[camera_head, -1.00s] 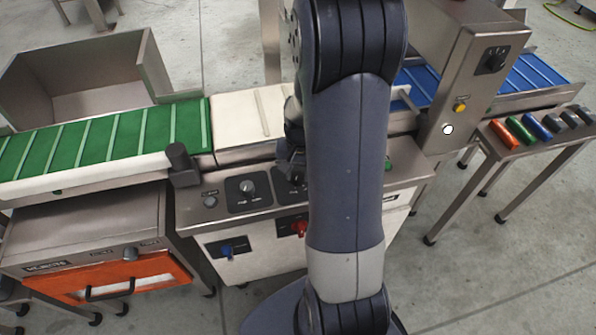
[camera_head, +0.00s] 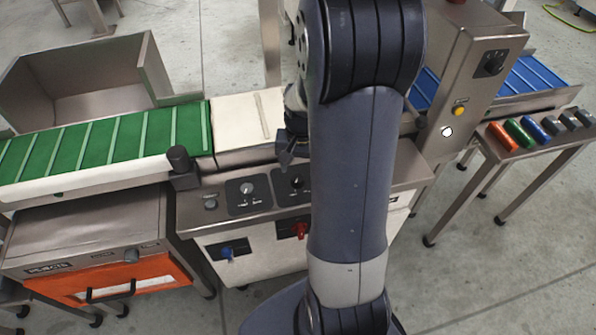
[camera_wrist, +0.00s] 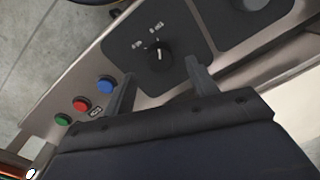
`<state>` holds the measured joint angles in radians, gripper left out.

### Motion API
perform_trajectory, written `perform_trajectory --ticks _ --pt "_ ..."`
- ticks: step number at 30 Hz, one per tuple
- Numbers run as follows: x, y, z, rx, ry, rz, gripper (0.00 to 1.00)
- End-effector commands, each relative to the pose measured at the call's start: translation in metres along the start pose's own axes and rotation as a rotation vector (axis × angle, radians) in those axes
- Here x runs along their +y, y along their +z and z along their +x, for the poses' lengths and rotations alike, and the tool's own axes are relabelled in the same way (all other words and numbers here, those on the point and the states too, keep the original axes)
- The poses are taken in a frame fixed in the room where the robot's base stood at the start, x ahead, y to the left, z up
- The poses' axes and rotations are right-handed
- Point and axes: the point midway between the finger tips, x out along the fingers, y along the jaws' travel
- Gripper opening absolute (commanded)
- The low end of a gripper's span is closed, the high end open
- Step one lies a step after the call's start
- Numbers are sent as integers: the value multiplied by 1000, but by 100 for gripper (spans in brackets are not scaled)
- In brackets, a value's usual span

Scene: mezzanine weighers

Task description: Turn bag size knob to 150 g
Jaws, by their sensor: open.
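The control panel carries a black knob (camera_head: 296,182) on a dark plate. The same black knob shows in the wrist view (camera_wrist: 159,56), its white pointer line aimed roughly at the small label marks, which are too small to read. A grey knob (camera_head: 247,188) sits on another dark plate to its left and shows at the top in the wrist view (camera_wrist: 250,4). I cannot tell which knob sets bag size. My gripper (camera_wrist: 160,70) is open and empty, its fingers apart near the black knob without visible contact. In the head view my gripper (camera_head: 286,160) hangs above the panel.
Blue, red and green buttons (camera_wrist: 80,104) line the panel beside the black knob. A blue handle (camera_head: 227,251) and red handle (camera_head: 299,231) project from the front. A dark post (camera_head: 179,160) stands at left. My arm hides the panel's right part.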

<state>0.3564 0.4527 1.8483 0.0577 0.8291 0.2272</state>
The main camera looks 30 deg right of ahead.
Motion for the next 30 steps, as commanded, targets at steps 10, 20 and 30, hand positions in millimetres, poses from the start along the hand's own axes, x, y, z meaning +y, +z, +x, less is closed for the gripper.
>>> perform_trajectory --ticks 10,20,30 --pt "0 0 -60 2 -1 1 55" --pt "0 0 -67 -1 0 1 55" --pt "0 1 -48 -4 1 0 55"
